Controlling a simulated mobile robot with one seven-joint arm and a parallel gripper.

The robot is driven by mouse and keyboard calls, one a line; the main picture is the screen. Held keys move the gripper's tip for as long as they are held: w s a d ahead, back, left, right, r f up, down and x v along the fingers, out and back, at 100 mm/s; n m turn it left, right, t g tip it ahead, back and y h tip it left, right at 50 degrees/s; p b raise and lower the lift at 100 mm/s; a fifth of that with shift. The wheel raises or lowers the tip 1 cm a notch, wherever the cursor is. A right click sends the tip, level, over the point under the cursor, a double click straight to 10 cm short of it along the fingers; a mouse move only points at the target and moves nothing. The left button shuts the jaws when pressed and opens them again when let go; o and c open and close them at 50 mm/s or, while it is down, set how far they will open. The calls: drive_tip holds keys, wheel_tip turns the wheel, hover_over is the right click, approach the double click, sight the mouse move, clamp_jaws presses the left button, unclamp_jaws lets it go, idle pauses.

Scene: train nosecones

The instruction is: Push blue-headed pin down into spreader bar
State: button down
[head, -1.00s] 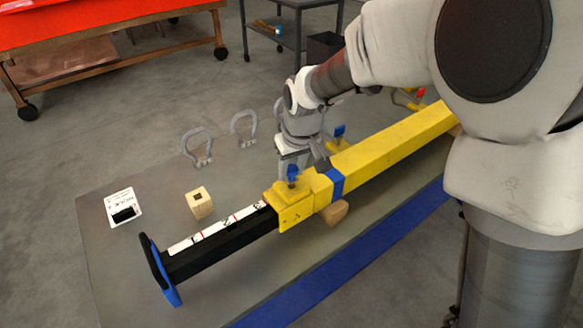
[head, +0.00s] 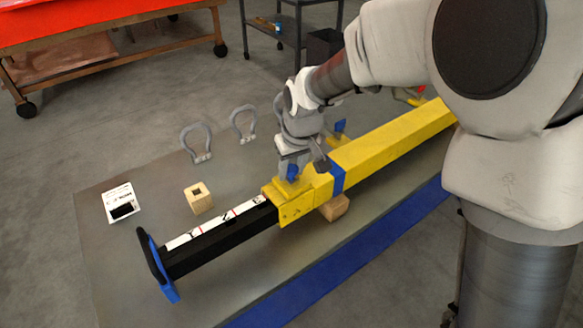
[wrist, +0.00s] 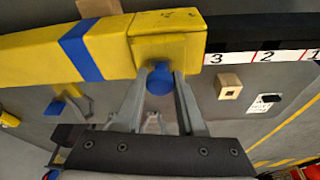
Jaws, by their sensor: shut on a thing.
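The yellow spreader bar (head: 395,140) lies diagonally, with a black inner bar (head: 220,245) sticking out of its near end. The blue-headed pin (head: 292,173) stands at the yellow end collar (head: 293,208); its blue head (wrist: 160,80) also shows in the wrist view. My gripper (head: 288,172) is over the collar, shut on the pin, with a finger on either side of the head in the wrist view (wrist: 160,76). The pin's shaft is hidden, so I cannot tell how deep it sits.
A wooden block with a square hole (head: 198,198), a white card (head: 122,203) and two grey shackles (head: 197,143) (head: 243,123) lie on the grey mat. Another blue-headed piece (head: 340,127) is behind the bar. A wooden block (head: 335,207) supports the bar.

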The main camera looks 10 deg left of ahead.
drive_tip(key=shift+c, duration=2.2)
unclamp_jaws()
drive_tip(key=p+v, duration=0.1)
drive_tip(key=v, duration=1.6)
drive_tip(key=shift+r+p, duration=0.2)
drive_tip(key=shift+p, duration=0.2)
drive_tip(key=shift+s+d, duration=0.1)
drive_tip(key=s+d+m+t+h, duration=0.1)
drive_tip(key=s+d+m, duration=0.3)
drive_tip(key=s+d, duration=0.3)
drive_tip(key=s+d+m+t+h, duration=0.1)
drive_tip(key=s+d, duration=0.7)
drive_tip(key=d, duration=0.8)
drive_tip(key=m+t, duration=0.1)
drive_tip(key=m, duration=0.1)
drive_tip(key=shift+s+d+m+p, duration=0.3)
drive_tip(key=shift+d+m, duration=0.1)
